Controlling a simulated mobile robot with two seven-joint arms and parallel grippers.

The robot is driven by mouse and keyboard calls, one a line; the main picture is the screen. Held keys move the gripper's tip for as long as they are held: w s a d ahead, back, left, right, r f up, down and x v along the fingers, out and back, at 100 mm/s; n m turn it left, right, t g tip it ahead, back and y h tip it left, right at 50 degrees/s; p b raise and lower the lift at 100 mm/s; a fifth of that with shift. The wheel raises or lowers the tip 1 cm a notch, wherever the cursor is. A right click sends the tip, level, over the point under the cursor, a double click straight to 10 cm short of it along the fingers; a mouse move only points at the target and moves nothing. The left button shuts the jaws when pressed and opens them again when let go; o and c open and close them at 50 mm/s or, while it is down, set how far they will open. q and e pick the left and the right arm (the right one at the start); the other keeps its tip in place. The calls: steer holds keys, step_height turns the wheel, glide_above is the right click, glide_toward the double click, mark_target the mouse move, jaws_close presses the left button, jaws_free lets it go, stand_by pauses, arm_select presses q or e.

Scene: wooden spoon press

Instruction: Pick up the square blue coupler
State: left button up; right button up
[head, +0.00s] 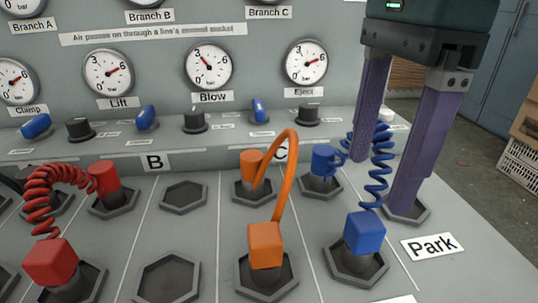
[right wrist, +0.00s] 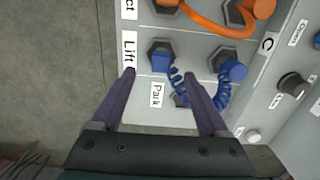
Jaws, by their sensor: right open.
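The square blue coupler (head: 365,231) sits upright in a hexagonal socket at the front right of the panel. It also shows in the right wrist view (right wrist: 160,66). A coiled blue hose (head: 378,170) joins it to a round blue coupler (head: 325,158) in a socket behind it, also in the right wrist view (right wrist: 234,71). My right gripper (head: 382,186) is open and points down, with nothing held. In the head view its fingers are above and behind the square coupler. In the right wrist view the coupler appears between the fingertips (right wrist: 158,74). My left gripper is out of view.
An orange square coupler (head: 265,244) with an arched orange hose stands left of the blue one. A red square coupler (head: 50,262) is further left. A Park socket (head: 420,216) lies by the right finger. Gauges and knobs line the back. An empty socket (head: 168,279) is left of the orange coupler.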

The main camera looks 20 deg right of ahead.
mark_target(367, 220)
steer(key=f, duration=0.1)
steer(key=d+f, duration=0.1)
steer(key=f, duration=0.1)
steer(key=shift+f, duration=0.3)
steer(key=f+b, duration=0.1)
steer(key=f, duration=0.5)
steer(key=shift+a+f, duration=0.1)
steer(key=shift+a, duration=0.1)
jaws_close()
